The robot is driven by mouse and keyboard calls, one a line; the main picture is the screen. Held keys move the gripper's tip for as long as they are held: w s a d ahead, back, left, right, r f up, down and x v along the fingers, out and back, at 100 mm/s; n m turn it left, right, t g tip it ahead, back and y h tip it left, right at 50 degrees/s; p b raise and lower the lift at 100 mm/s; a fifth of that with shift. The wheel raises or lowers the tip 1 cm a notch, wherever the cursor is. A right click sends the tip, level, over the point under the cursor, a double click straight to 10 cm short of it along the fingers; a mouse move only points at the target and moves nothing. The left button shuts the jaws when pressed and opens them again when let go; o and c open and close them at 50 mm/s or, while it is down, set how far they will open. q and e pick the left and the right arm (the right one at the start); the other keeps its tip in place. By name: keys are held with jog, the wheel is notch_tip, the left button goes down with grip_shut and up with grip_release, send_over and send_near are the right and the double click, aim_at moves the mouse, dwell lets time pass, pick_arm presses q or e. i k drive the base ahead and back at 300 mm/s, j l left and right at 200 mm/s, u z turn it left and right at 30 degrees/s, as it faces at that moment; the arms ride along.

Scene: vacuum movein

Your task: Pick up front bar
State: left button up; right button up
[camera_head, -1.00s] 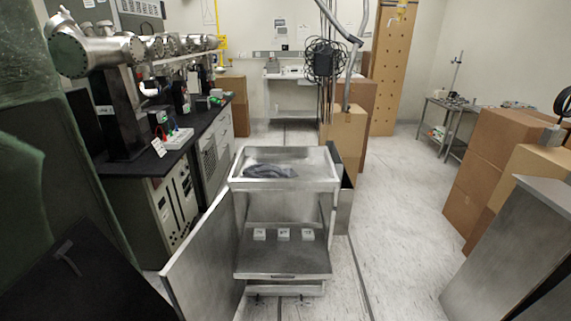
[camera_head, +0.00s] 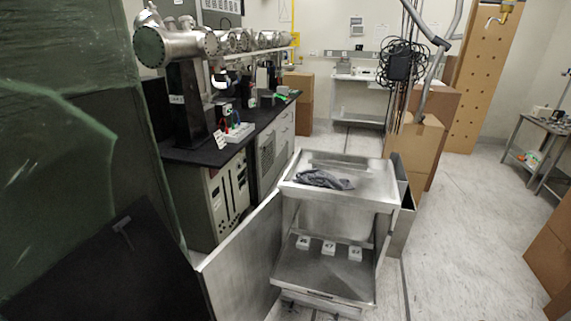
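No part is clearly recognisable as the front bar. A steel cart (camera_head: 391,200) stands at the lower middle, with a raised-rim top tray and a lower shelf (camera_head: 325,275). A crumpled dark grey cloth lies in the top tray (camera_head: 324,180). Three small white labelled blocks (camera_head: 328,248) sit in a row on the lower shelf. A pale strip (camera_head: 322,302) runs below the shelf's front edge. A steel panel (camera_head: 240,262) stands open at the cart's left side. Neither of my grippers is in view.
A black-topped bench (camera_head: 190,153) with steel vacuum hardware stands left of the cart. A dark panel (camera_head: 80,260) and green translucent sheeting fill the near left. Cardboard boxes (camera_head: 414,143) stand behind the cart. Floor (camera_head: 455,240) right of the cart is clear.

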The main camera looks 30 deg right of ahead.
aim_at(351, 172)
jog(key=l+u, duration=0.15)
jog(key=l, duration=0.35)
jog(key=l+u, duration=0.15)
jog(key=l, duration=0.35)
jog(key=l+u, duration=0.1)
jog(key=l, duration=0.4)
jog(key=k+l+u, duration=0.15)
jog(key=l, duration=0.35)
jog(key=l+u, duration=0.15)
jog(key=l, duration=0.35)
jog(key=k+l+u, duration=0.15)
jog(key=l, duration=0.35)
jog(key=k+l+u, duration=0.15)
jog(key=l, duration=0.3)
jog(key=k+l+u, duration=0.1)
jog(key=l, duration=0.35)
